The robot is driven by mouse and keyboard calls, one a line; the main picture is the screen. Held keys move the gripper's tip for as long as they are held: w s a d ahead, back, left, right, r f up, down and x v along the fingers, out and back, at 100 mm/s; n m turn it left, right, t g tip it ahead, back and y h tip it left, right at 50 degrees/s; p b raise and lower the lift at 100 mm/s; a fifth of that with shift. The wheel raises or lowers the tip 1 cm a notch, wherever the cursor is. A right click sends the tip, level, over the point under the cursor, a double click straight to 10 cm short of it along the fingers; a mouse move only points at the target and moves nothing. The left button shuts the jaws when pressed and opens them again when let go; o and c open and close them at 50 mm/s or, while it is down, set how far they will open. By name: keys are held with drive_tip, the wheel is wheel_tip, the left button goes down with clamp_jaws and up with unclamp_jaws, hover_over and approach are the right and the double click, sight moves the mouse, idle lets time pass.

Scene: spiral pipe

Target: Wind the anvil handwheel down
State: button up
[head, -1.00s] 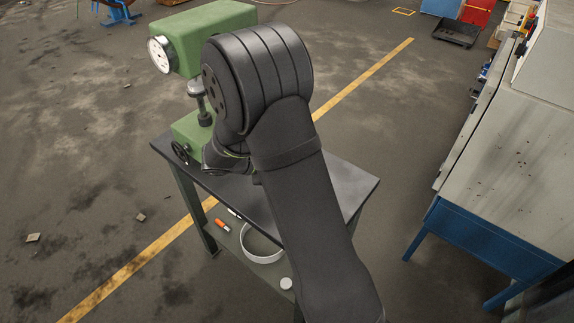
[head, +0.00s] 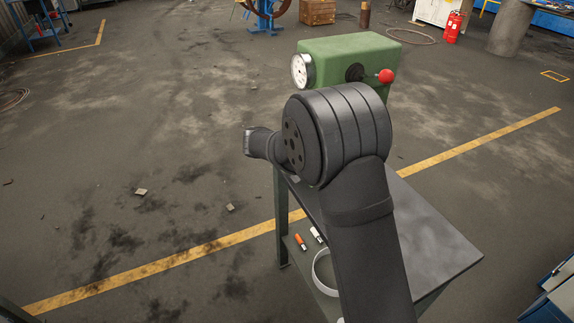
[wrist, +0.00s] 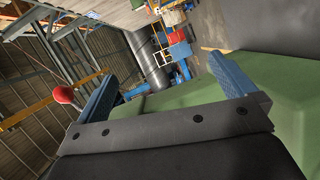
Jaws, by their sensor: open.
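The green machine (head: 345,50) stands on a dark-topped table (head: 435,235) beyond my arm in the head view. It has a round white dial (head: 299,71) on its left end and a lever with a red knob (head: 386,76) on its side. My arm covers the machine's lower part, so the anvil and the handwheel are hidden. In the wrist view my gripper (wrist: 163,72) is open, its two blue fingers wide apart with nothing visibly held. Green machine surface (wrist: 180,102) shows close behind the fingers, and the red knob (wrist: 64,94) shows left of the left finger. No handwheel shows there.
The table's lower shelf holds a white ring (head: 324,272) and an orange-handled tool (head: 300,242). The floor left of the table is mostly clear, with small scraps and a yellow line (head: 175,257). A blue-framed bench (head: 550,290) stands at lower right.

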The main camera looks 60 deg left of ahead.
drive_tip(key=s+a+f+m+t+y, duration=0.1)
drive_tip(key=s+a+f+m+y, duration=0.1)
drive_tip(key=s+a+f+m, duration=0.45)
drive_tip(key=s+a+f+m+t+y, duration=0.15)
drive_tip(key=s+a+f+m, duration=0.25)
drive_tip(key=s, duration=0.6)
drive_tip(key=s+a+f+m+y, duration=0.2)
drive_tip(key=s+a+f+m, duration=0.3)
drive_tip(key=s, duration=0.3)
drive_tip(key=shift+m, duration=0.25)
drive_tip(key=w, duration=1.7)
drive_tip(key=shift+f, duration=0.2)
drive_tip(key=c, duration=0.9)
drive_tip(key=shift+c, duration=0.2)
